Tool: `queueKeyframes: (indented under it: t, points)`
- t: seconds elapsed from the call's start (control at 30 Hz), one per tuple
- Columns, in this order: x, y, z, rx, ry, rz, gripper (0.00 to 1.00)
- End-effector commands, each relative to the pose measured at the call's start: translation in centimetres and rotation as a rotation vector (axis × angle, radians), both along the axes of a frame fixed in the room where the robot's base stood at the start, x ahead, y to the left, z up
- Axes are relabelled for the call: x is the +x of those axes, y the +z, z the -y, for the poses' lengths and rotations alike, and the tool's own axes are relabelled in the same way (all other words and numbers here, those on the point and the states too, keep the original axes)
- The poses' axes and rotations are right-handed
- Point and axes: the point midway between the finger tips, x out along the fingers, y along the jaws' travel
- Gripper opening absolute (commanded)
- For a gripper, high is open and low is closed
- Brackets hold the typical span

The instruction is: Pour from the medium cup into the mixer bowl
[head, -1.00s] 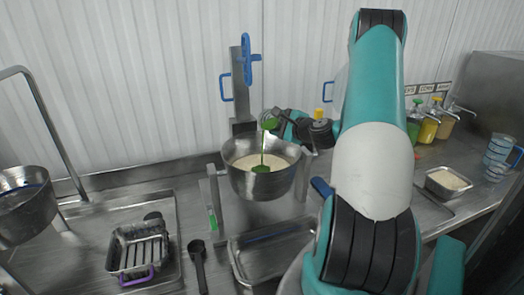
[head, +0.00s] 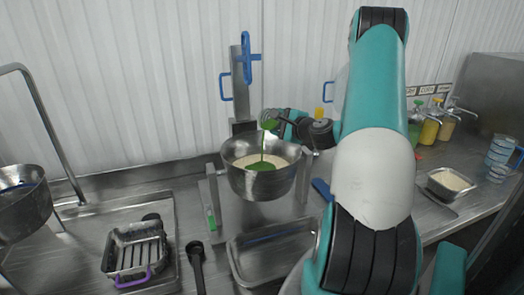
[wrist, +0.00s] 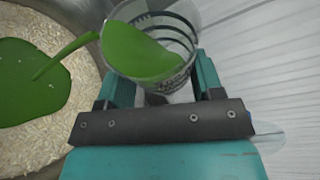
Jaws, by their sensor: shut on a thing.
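The mixer bowl (head: 258,184) is a steel bowl on a stand in the middle of the counter, with pale rice inside. My gripper (wrist: 152,92) is shut on a clear cup with dark rings, the medium cup (wrist: 190,22). The cup is tilted beside and above the bowl's rim, and green liquid (wrist: 140,52) runs from its lip in a thin stream. A green pool (wrist: 30,85) lies on the rice (wrist: 60,140) in the wrist view. In the head view the cup is small and partly hidden by the wrist.
Pump bottles (head: 430,128) stand at the back right, near a steel tray of rice (head: 449,184) and clear measuring cups (head: 500,155). An empty steel pan (head: 240,268) lies in front of the bowl. A dark spoon (head: 197,265) and a rack (head: 138,250) lie to the left.

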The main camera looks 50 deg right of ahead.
Motion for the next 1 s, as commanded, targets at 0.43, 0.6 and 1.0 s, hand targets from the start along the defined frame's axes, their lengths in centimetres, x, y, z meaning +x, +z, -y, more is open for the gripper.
queueKeyframes:
  t: [0.43, 0.6, 1.0]
  points:
    - [-0.02, -0.34, -0.05, -0.050, -0.001, 0.006, 0.30]
    - [-0.03, -0.45, -0.06, -0.068, -0.001, 0.009, 0.30]
    - [-0.04, -0.49, -0.23, -0.113, -0.001, 0.014, 0.30]
